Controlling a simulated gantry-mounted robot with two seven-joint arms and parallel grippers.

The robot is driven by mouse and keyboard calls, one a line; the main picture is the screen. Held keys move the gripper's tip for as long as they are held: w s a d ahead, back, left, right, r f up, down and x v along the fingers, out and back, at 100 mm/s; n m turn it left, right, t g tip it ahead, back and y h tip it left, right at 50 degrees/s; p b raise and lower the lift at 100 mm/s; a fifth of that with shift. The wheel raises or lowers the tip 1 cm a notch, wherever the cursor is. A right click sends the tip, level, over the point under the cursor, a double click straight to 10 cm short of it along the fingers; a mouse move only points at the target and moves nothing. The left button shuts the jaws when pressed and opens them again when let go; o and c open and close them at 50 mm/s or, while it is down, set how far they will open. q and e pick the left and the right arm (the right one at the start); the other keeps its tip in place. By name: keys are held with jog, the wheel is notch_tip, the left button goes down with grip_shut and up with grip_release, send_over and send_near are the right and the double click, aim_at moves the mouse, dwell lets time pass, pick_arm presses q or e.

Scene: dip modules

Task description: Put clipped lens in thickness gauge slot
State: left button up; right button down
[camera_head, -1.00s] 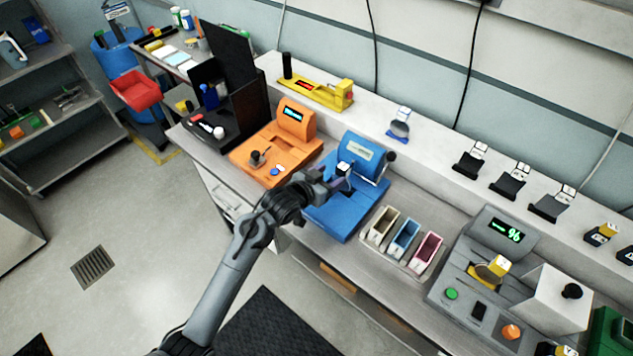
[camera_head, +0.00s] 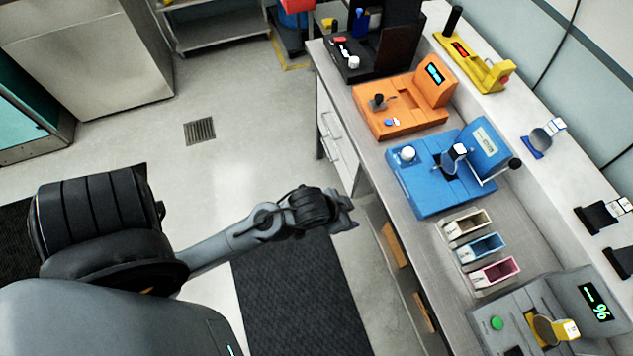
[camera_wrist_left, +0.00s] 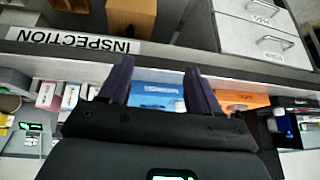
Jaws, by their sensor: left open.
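The blue device (camera_head: 425,180), which I take to be the thickness gauge, stands on the bench. A dark piece with a white top (camera_head: 456,152), which looks like a clipped lens, stands upright in its middle. I cannot tell how deep it sits. My left gripper (camera_head: 352,208) is in front of the bench, over the floor side, apart from the blue device. In the left wrist view its two fingers (camera_wrist_left: 160,85) are spread with nothing between them, and the blue device (camera_wrist_left: 157,97) shows beyond them. My right gripper is not in view.
An orange device (camera_head: 405,100) stands behind the blue one; three small bins (camera_head: 480,247) and a grey device (camera_head: 510,325) holding a yellow-clipped lens (camera_head: 545,330) are nearer.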

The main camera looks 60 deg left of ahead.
pick_arm(q)
jog(key=s+g, duration=0.2)
jog(key=s, duration=0.7)
jog(key=shift+d+f+g, duration=0.15)
jog(key=shift+d+g, duration=0.2)
jog(key=shift+g, duration=0.05)
jog(key=shift+s, duration=0.1)
notch_tip(320, 180, up, 24)
jog(key=p, duration=2.3)
jog(key=shift+p, duration=0.35)
jog(key=shift+f, duration=0.25)
